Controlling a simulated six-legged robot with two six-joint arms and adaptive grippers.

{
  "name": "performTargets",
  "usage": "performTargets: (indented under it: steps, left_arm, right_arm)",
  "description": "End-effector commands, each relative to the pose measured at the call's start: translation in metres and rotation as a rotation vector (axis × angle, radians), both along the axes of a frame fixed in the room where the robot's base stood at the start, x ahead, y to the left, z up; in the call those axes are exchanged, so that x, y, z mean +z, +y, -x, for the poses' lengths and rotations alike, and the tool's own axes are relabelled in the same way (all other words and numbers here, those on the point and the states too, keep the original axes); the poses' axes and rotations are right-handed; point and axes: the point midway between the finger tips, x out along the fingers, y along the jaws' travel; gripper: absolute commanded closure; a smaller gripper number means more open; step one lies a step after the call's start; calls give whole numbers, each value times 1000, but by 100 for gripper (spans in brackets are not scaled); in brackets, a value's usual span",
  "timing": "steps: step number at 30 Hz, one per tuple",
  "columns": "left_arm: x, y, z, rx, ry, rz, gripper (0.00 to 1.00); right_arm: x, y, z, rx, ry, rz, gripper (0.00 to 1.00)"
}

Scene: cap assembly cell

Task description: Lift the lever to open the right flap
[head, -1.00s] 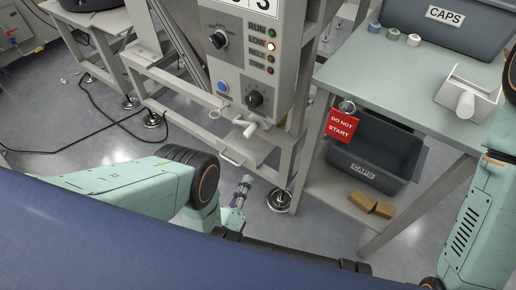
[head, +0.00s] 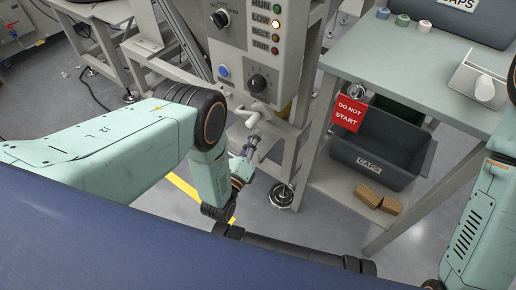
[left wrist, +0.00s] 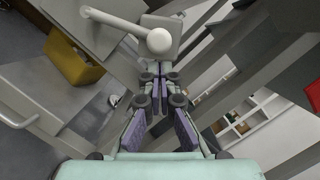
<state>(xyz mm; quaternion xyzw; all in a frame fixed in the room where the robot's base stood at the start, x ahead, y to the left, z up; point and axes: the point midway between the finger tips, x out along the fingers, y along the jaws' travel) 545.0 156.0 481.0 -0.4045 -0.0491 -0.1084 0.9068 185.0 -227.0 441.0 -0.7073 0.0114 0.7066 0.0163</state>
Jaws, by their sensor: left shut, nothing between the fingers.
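The pale lever (head: 251,113) sticks out from the front of the machine, below the control panel. In the left wrist view, the lever's round knob (left wrist: 159,41) and its bent arm show just beyond my fingertips. My left gripper (head: 256,131) is just below the lever in the head view. In the left wrist view, my left gripper (left wrist: 158,72) is shut with nothing held. It looks close under the knob, but I cannot tell whether it touches. My right gripper is out of view. I cannot make out the right flap.
The control panel (head: 238,47) with knobs and lamps is above the lever. To the right, a table (head: 405,63) holds small caps, a grey bin (head: 450,18) and a white scoop-like holder (head: 476,83). A red tag (head: 349,113) hangs at its edge. Another bin (head: 380,150) stands on the lower shelf.

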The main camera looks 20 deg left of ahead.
Motion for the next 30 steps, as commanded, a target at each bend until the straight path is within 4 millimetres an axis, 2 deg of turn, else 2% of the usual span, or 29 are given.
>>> performTargets:
  steps: [16, 25, 30]
  left_arm:
    - [7, 4, -1, -1, 6, 17, 100]
    - [27, 8, -2, 1, 89, 246, 100]
    - [37, 13, -4, 1, 115, 317, 100]
  right_arm:
    - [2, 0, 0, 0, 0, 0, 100]
    - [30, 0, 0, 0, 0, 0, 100]
    - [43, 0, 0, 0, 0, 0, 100]
